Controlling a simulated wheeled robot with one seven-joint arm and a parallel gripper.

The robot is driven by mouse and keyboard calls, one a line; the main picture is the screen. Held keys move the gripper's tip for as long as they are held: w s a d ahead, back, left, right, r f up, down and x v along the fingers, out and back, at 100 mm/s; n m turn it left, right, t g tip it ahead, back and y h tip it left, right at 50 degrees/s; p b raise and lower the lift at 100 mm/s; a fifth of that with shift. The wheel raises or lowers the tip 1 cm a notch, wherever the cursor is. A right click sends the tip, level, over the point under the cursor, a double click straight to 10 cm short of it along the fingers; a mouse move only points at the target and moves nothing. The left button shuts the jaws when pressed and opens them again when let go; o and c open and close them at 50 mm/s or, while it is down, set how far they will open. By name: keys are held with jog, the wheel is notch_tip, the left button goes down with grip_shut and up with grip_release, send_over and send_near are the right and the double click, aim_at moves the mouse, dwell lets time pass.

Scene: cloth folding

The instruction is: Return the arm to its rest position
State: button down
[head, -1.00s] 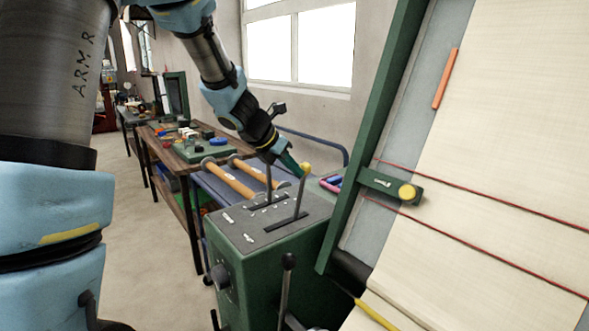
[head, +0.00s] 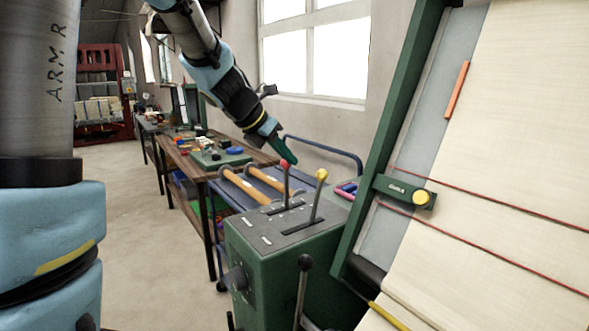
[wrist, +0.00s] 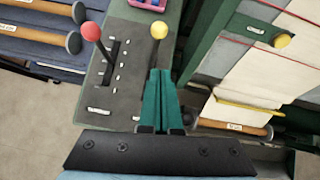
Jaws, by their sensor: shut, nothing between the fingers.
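My gripper (head: 283,153) shows in the head view at the end of my blue and black arm, in the air above and behind the green control box (head: 262,262). Its green fingers also show in the wrist view (wrist: 158,80), pressed together with nothing between them. In the wrist view the red-knobbed lever (wrist: 92,32) is left of the fingers, and the yellow-knobbed lever (wrist: 159,31) shows just beyond the fingertips.
The cream cloth (head: 505,140) lies on a sloped green-framed board (head: 392,130) at right, with red lines across it. A blue cart (head: 240,190) carries wooden rollers. A workbench (head: 172,150) stands behind. Open floor (head: 150,240) lies at left.

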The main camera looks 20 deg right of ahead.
jog(key=s+a+f+m+y, duration=0.2)
jog(key=s+a+f+m, duration=0.2)
jog(key=a+m, duration=0.4)
jog(key=s+a+f+m+y, duration=0.3)
jog(key=a+m, duration=0.5)
jog(key=a, duration=0.3)
jog(key=s+a+f+m+g+y, duration=0.1)
jog(key=s+a+f+m+y, duration=0.1)
jog(key=s+a+f+m, duration=0.3)
jog(key=a+f+m, duration=0.2)
jog(key=a+m, duration=0.1)
jog(key=a, duration=0.1)
jog(key=shift+s+a+f+y, duration=0.2)
jog(key=shift+s+a+y, duration=0.1)
jog(key=shift+a+y, duration=0.1)
